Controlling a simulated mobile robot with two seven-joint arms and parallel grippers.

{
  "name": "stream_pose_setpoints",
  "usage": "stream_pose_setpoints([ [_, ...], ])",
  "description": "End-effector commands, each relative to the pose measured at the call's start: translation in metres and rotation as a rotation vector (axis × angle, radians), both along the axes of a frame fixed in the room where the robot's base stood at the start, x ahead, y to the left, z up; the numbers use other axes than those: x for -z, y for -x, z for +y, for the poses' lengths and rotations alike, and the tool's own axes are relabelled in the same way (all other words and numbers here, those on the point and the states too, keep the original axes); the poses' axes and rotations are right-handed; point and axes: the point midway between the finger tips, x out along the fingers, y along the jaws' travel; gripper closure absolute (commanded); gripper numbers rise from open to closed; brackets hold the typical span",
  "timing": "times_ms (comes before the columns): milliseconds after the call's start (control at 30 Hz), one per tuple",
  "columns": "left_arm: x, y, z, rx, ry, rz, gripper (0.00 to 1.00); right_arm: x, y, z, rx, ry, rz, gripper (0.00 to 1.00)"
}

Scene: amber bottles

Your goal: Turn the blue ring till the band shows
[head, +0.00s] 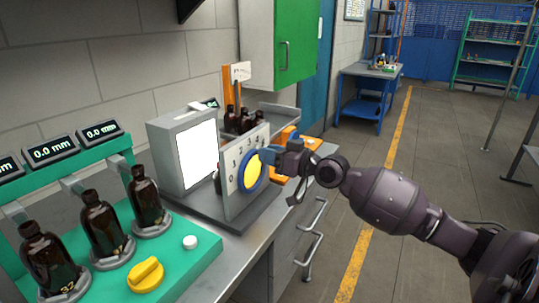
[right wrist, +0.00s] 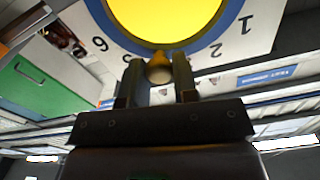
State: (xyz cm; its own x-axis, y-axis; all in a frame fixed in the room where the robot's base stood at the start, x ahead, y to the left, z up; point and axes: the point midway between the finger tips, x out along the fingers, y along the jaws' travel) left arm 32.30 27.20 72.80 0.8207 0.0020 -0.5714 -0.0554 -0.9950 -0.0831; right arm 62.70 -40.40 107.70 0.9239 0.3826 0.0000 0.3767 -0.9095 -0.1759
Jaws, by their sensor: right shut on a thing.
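The blue ring (head: 241,181) surrounds a yellow disc (head: 251,170) on an upright white dial panel (head: 232,158) marked with numbers. In the right wrist view the blue ring (right wrist: 110,27) runs along the disc's lower edge. My right gripper (head: 273,158) is at the ring's right edge in the head view. Its fingers (right wrist: 159,75) are closed around a small pale knob with a yellow pointed tip at the ring's rim. The fingers partly hide the knob. I cannot make out a separate band. My left gripper is not in view.
Several amber bottles (head: 103,228) stand in a green fixture (head: 192,258) with a yellow knob (head: 146,275), at lower left. A grey box with a lit white screen (head: 198,155) stands beside the panel. More bottles (head: 240,120) are behind it. Open floor lies right.

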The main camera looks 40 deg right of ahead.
Motion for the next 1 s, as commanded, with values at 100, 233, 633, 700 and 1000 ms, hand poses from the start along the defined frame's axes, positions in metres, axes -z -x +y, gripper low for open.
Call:
stream_pose_setpoints([
  [100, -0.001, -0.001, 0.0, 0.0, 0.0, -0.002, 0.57, -0.001, 0.0, 0.0, 0.001, 0.002, -0.002, 0.62],
  [233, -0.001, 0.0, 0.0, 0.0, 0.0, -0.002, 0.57, 0.0, 0.0, 0.0, 0.0, 0.001, -0.002, 0.49],
  [633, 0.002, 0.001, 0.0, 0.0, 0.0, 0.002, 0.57, 0.001, 0.008, -0.004, 0.0, 0.004, 0.002, 0.49],
  [700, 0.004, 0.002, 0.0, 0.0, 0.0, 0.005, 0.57, 0.002, 0.015, -0.007, 0.001, 0.003, 0.003, 0.49],
  [1000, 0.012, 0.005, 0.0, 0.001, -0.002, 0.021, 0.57, 0.003, 0.05, -0.021, 0.0, 0.006, 0.005, 0.49],
])
